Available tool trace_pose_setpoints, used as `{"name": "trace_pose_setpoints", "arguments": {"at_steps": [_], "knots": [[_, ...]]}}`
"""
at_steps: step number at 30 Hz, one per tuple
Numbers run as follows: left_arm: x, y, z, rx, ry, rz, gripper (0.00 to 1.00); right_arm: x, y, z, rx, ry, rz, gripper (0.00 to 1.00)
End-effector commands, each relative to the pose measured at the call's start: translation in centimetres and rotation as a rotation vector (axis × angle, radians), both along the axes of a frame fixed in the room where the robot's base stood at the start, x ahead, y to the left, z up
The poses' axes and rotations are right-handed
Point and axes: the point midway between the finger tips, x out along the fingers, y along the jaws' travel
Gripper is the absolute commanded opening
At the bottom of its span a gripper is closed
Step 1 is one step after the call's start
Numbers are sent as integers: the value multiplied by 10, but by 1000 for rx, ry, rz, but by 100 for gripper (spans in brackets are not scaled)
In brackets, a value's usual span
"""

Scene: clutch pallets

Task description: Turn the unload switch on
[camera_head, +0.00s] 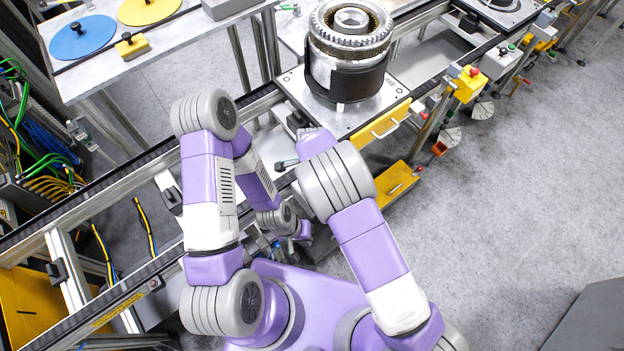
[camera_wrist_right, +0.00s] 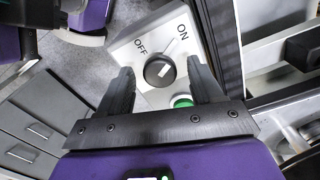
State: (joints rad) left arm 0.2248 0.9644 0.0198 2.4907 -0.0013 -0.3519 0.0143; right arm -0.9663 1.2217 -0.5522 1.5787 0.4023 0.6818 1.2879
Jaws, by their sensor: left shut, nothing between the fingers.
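The unload switch is a black round knob (camera_wrist_right: 159,70) on a light grey switch box (camera_wrist_right: 133,49) marked OFF and ON in the right wrist view. ON is at the upper right and OFF at the upper left. The knob's white mark slants to the upper right; I cannot tell for sure which label it meets. My right gripper (camera_wrist_right: 160,68) is open, its fingers on either side of the knob; I cannot tell if they touch it. In the head view my left gripper (camera_head: 300,236) is low by my base, small, partly hidden, shut and empty.
A green button (camera_wrist_right: 182,101) sits below the knob, near the right finger. In the head view a metal clutch (camera_head: 349,50) stands on a pallet (camera_head: 366,118) on the conveyor. A table (camera_head: 165,42) with blue and yellow discs is at upper left.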

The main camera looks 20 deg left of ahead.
Motion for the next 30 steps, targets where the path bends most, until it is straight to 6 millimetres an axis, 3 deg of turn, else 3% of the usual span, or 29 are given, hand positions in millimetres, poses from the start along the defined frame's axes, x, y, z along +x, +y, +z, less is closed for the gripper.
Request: {"name": "trace_pose_setpoints", "arguments": {"at_steps": [9,21,30], "knots": [[0,0,0,0,0,0,0,0,0,4,1,-2,1,65],[0,0,-4,0,0,0,0,0,1,64,1,-2,2,65],[0,0,-4,0,0,0,0,0,0,76,0,0,1,65]]}}
